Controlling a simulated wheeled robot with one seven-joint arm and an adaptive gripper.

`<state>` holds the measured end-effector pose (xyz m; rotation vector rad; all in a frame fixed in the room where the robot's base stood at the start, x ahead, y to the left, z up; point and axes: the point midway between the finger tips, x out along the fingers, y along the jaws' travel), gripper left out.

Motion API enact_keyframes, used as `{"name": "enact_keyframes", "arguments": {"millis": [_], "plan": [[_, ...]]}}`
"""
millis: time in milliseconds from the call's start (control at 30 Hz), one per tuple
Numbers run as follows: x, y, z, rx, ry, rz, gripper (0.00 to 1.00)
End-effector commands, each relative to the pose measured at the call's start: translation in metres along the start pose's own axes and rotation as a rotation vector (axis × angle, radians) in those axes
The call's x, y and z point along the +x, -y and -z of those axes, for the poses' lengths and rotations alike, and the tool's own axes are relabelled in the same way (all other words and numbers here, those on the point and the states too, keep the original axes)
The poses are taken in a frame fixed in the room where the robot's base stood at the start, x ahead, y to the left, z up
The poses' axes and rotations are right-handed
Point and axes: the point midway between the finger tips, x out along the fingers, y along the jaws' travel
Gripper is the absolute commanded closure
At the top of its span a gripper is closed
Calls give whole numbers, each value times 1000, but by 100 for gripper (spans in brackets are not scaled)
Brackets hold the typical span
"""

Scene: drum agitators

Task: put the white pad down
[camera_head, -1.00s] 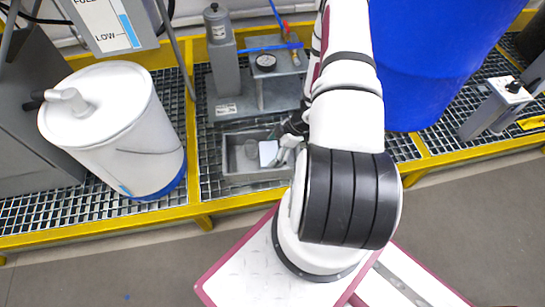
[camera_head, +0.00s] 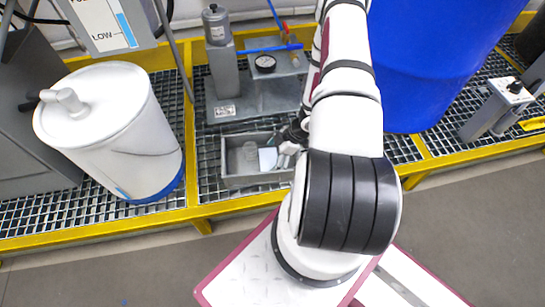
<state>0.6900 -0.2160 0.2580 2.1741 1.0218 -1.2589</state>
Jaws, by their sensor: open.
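The white pad (camera_head: 268,159) lies inside the grey tray (camera_head: 233,181), toward its right part. My gripper (camera_head: 284,149) is at the tray's right side, just right of the pad. Its jaws are open. My arm hides part of the gripper and the tray's right end. I cannot tell whether a fingertip touches the pad.
A white drum (camera_head: 115,135) stands left of the tray, and a blue drum (camera_head: 430,60) is close to the right of my arm. A grey pump unit with a gauge (camera_head: 265,63) stands behind the tray. A yellow-edged grating (camera_head: 100,224) carries them.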

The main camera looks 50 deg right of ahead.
Motion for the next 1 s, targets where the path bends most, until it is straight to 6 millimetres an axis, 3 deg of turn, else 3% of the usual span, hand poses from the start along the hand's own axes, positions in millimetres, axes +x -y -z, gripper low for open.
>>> {"name": "enact_keyframes", "arguments": {"millis": [167, 600, 833, 1000], "plan": [[-13, -1, 2, -1, 2, -2, 0], [-98, 0, 2, 0, 1, -1, 0], [-120, 0, 2, 0, 0, -1, 0], [-141, -26, 10, -2, 69, -54, 0]]}}
